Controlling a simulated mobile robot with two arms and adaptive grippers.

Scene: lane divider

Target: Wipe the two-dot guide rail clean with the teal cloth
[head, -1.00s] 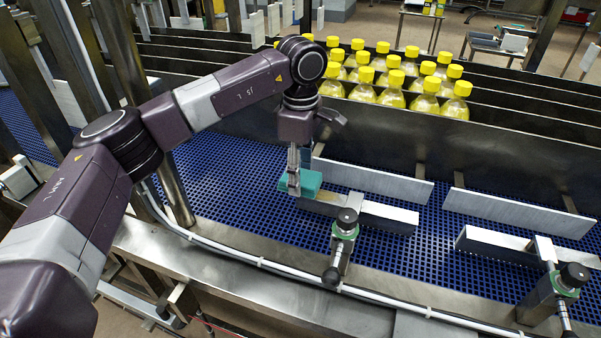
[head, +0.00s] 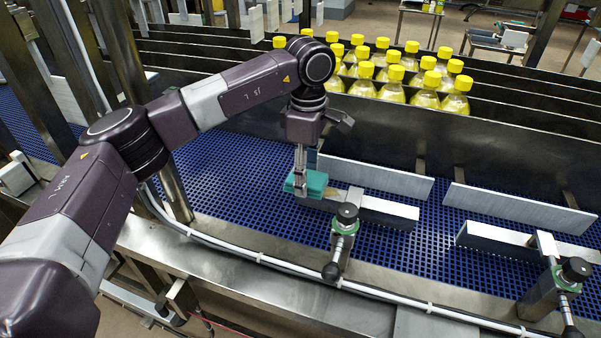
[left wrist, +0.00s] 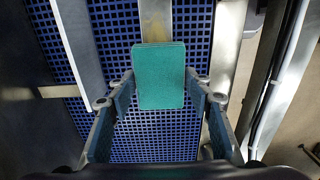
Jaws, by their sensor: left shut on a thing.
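My left gripper (head: 300,176) is shut on the teal cloth (head: 305,184), a thick folded pad. In the left wrist view the cloth (left wrist: 160,76) shows between the two fingers (left wrist: 158,103). The cloth is at the left end of a grey metal guide rail (head: 388,212); I cannot tell whether it presses on the rail. A tan smear shows on the rail top just right of the cloth, and the rail also shows in the left wrist view (left wrist: 157,22) beyond the cloth. No dot marks are readable. My right gripper is out of view.
A knobbed clamp (head: 345,230) stands at the near side of this rail. A taller pale rail (head: 375,178) runs behind it. Another rail (head: 510,246) with its clamp (head: 555,290) lies to the right. Yellow-capped bottles (head: 425,92) stand behind a metal wall. Blue mesh belt (head: 250,225) is open in front.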

